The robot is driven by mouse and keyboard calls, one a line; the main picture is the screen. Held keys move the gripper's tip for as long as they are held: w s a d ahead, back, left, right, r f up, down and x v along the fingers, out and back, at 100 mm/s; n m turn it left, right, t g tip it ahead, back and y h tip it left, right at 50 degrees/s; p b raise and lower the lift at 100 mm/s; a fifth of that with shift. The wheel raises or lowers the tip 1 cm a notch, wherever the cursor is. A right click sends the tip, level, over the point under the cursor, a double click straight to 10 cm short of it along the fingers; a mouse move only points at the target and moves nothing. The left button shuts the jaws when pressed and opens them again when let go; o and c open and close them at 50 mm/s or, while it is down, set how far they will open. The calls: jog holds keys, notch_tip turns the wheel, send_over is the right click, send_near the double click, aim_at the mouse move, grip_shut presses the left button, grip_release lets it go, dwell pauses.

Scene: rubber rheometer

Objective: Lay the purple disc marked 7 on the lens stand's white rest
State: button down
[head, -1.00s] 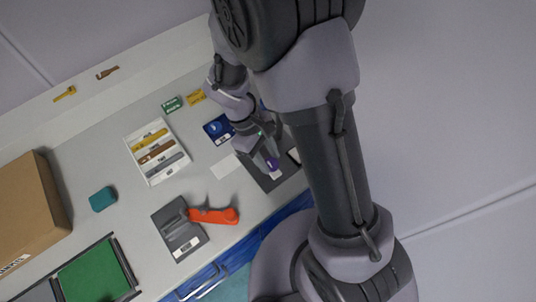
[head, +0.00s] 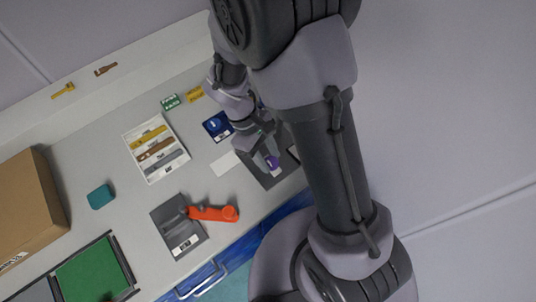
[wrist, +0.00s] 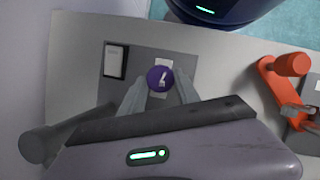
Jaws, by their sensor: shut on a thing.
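The purple disc (wrist: 160,79) with a white mark, which looks like a 7 seen upside down, sits between the fingertips of my gripper (wrist: 158,88). My gripper is shut on it. In the head view the disc (head: 271,162) shows at the fingertips, over a dark grey plate (head: 262,176) with a white patch. I cannot tell whether the disc touches the plate. An orange arm (head: 213,214) stands on another dark grey base (head: 168,220) with a white patch (head: 185,246); this looks like the lens stand. In the wrist view the orange arm (wrist: 268,80) is at the right.
A white tray (head: 148,179) with several coloured strips, a blue card (head: 217,127), a teal block (head: 100,197), a cardboard box (head: 30,205) and a green mat (head: 92,275) share the bench. Bare bench lies between the tray and the orange arm.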

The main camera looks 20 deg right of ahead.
jog(key=shift+f, duration=0.15)
jog(key=c, duration=0.8)
grip_release()
jog(key=p+v, duration=0.7)
jog(key=v, duration=1)
jog(key=shift+r, duration=0.2)
jog(key=shift+w, duration=0.15)
jog(key=s+d+r+m+t+y+b, duration=0.5)
jog(key=s+r+m+t+b, duration=0.2)
jog(key=s+m, duration=0.5)
jog(key=shift+s+r+m+t, duration=0.3)
jog(key=shift+r+m+t, duration=0.4)
jog(key=shift+r+t, duration=0.15)
